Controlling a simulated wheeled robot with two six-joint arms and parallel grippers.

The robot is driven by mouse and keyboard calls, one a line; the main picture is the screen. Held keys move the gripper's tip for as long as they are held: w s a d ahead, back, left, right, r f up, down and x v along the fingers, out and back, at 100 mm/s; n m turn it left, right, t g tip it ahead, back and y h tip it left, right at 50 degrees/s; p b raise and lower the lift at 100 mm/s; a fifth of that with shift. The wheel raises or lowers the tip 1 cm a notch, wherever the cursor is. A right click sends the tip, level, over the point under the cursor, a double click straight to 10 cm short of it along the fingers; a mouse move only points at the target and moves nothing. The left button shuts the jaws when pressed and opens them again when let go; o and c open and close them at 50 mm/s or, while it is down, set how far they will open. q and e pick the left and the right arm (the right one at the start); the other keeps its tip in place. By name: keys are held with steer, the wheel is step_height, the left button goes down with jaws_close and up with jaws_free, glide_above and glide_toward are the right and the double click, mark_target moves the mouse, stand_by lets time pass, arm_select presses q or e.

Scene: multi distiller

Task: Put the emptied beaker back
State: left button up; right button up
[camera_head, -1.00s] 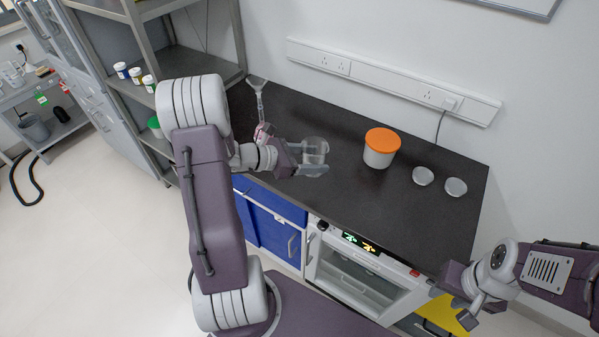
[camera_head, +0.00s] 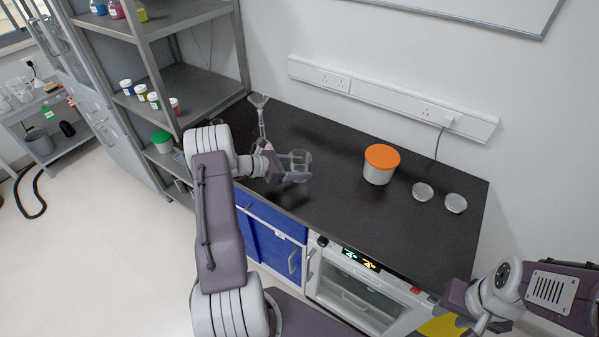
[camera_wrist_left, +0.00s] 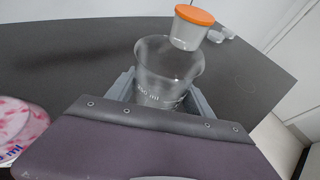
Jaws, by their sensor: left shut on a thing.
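A clear glass beaker (camera_head: 300,160) is between the fingers of my left gripper (camera_head: 297,167), over the dark bench near its front left part. In the left wrist view the beaker (camera_wrist_left: 168,68) is upright or nearly so, looks empty, and the grey fingers (camera_wrist_left: 158,92) close around its lower part. I cannot tell whether its base touches the bench. My right gripper (camera_head: 475,312) is at the lower right, off the front of the bench, and its fingers are not clear.
A white tub with an orange lid (camera_head: 380,165) and two small glass dishes (camera_head: 423,191) (camera_head: 456,203) stand on the bench (camera_head: 350,220) to the right. A tall glass vessel (camera_head: 261,115) stands behind my left wrist. A metal shelf (camera_head: 190,90) rises at the left.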

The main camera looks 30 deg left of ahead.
arm_select(q)
step_height(320, 180, down, 2)
steer(key=shift+w+f, duration=0.1)
steer(key=shift+f, duration=0.15)
steer(key=shift+f, duration=0.15)
steer(key=o, duration=1.5)
steer(key=shift+r, duration=0.2)
steer(key=shift+s+a+r, duration=0.15)
steer(key=shift+s+a, duration=0.05)
steer(key=b+v, duration=0.1)
steer(key=v, duration=1)
steer(key=shift+s+a, duration=0.1)
steer(key=shift+s, duration=0.15)
